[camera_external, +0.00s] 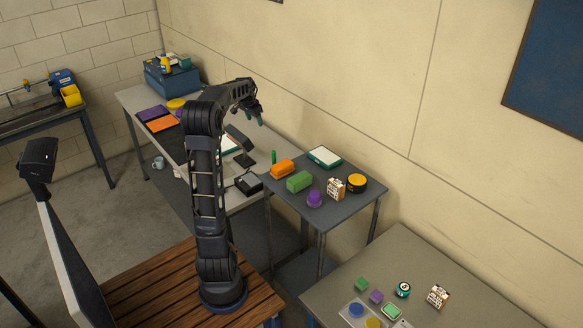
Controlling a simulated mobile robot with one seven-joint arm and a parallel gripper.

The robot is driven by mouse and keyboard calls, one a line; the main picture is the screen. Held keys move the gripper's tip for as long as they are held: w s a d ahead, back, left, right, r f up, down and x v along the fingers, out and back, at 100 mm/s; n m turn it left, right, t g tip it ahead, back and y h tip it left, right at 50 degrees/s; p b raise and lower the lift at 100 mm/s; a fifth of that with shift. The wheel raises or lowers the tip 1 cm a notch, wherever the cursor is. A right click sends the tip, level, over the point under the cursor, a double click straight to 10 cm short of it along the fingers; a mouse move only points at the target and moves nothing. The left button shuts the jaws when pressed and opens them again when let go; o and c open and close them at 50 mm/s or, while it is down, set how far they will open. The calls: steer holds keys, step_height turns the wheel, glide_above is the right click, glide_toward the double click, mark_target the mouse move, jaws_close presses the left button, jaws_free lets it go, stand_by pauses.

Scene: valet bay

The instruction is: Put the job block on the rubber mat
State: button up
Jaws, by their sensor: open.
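My gripper (261,117) is open and empty, raised above the long table at the wall. I cannot tell for sure which object is the job block. On the small dark table are a green block (299,182), an orange rounded block (282,168) and a white block with dark and orange marks (336,188). A similar marked block (437,296) lies on the near right table. A dark flat patch (172,146) on the long table looks like the rubber mat; my arm partly hides it. The gripper is apart from all of these.
The small table (325,215) also holds a purple knob-like piece (314,198), a yellow-black tin (357,183) and a green-edged white tray (324,156). A black box (249,184) sits on the long table's near end. A blue toolbox (172,81) stands at its far end.

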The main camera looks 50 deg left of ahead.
steer(key=s+d+r, duration=0.1)
steer(key=s+d, duration=0.2)
steer(key=d, duration=0.7)
steer(key=s+d+r+m, duration=0.1)
steer(key=s+d+r, duration=0.1)
steer(key=d, duration=0.9)
steer(key=s+d+r, duration=0.1)
steer(key=s+d, duration=0.2)
steer(key=d, duration=0.7)
steer(key=s+d+f, duration=0.3)
steer(key=s+d, duration=0.5)
steer(key=s, duration=0.1)
steer(key=s+d+f+m+t+h, duration=0.1)
steer(key=s+d+f, duration=0.2)
steer(key=s+d, duration=0.5)
steer(key=shift+s+f+h, duration=0.3)
steer(key=shift+s+f, duration=0.1)
steer(key=shift+s, duration=0.7)
